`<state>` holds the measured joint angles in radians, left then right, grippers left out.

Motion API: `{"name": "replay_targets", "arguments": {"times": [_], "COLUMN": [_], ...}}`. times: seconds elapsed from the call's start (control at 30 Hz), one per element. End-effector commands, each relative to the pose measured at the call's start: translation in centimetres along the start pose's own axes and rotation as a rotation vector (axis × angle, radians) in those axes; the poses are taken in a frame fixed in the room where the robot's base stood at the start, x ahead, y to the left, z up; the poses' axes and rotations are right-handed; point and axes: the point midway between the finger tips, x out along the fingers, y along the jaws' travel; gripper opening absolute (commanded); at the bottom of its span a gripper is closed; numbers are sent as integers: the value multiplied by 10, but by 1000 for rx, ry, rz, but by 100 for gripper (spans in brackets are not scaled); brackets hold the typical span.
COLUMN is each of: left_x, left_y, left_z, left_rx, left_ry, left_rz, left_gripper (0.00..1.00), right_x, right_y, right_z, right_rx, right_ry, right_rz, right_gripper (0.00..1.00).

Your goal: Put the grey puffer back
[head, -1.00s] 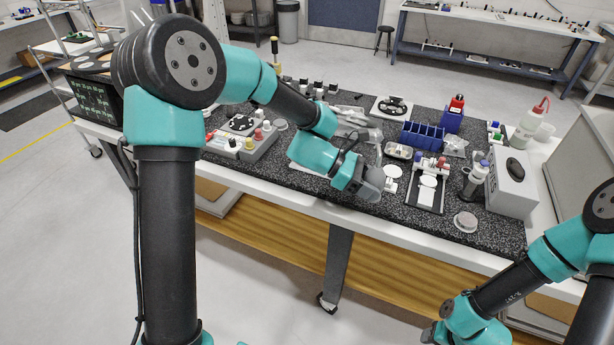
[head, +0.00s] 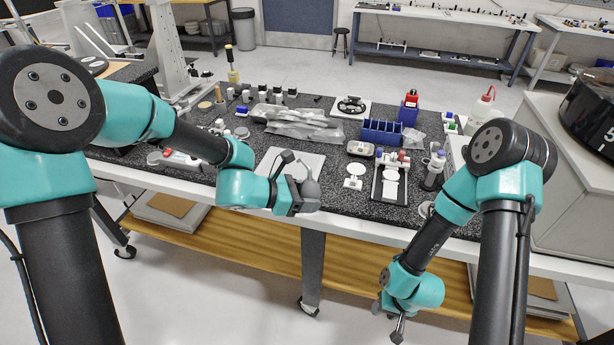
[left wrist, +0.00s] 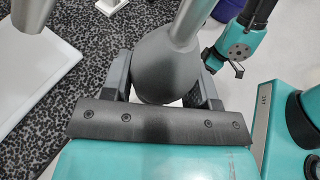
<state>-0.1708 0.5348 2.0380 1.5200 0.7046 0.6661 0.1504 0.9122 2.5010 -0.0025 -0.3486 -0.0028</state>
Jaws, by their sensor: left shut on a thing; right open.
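The grey puffer (head: 310,189) is a round grey bulb with a narrower nozzle. My left gripper (head: 297,194) is shut on its bulb, near the front edge of the bench. In the left wrist view the puffer (left wrist: 165,68) sits between the two jaws, its nozzle pointing up the picture. The bulb hides part of the jaws from the head camera. My right gripper (head: 397,325) is open and empty, low in front of the bench; it also shows small in the left wrist view (left wrist: 236,68).
A white mat (head: 275,157) lies on the speckled bench top behind my left gripper. To its right are a small white stand (head: 354,182), a fixture with white discs (head: 390,185) and a grey bottle (head: 434,170). A blue rack (head: 382,132) and clear bags (head: 300,130) stand farther back.

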Motion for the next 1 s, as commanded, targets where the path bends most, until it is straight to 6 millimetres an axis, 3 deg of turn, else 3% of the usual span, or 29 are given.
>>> {"name": "replay_targets", "arguments": {"times": [0.63, 0.8, 1.0], "left_x": [38, 42, 42], "left_y": [122, 138, 138], "left_z": [2, 3, 3], "left_rx": [2, 1, 1], "left_ry": [0, 0, 0], "left_rz": [1, 0, 0], "left_gripper": [45, 45, 45], "right_x": [0, 0, 0], "right_y": [0, 0, 0], "right_z": [0, 0, 0], "right_rx": [0, 0, 0], "right_ry": [0, 0, 0], "right_rz": [0, 0, 0], "right_gripper": [43, 43, 43]}}
